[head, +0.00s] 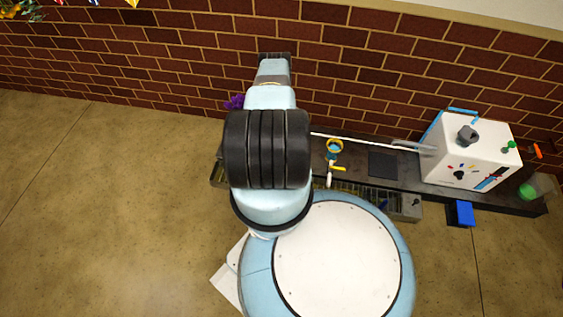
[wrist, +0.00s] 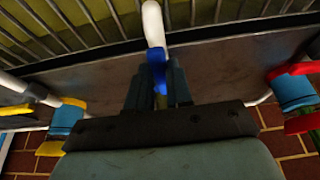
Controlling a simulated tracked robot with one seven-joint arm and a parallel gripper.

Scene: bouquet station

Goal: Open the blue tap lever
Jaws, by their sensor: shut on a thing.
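The blue tap lever (wrist: 158,73) shows in the wrist view between the fingers of my gripper (wrist: 158,88), which is shut on it. A white rounded piece (wrist: 153,22) extends beyond the blue part toward the grate. The rest of this tap is hidden behind my fingers and gripper body. In the head view my own arm covers the blue tap and my gripper, so how far the lever is turned cannot be told.
A tap with a yellow lever (wrist: 50,148) stands to the left in the wrist view, and one with a red lever (wrist: 292,70) to the right. A metal grate (wrist: 80,22) lies beyond. In the head view, a white machine (head: 480,140) stands right on the dark bench, against a brick wall.

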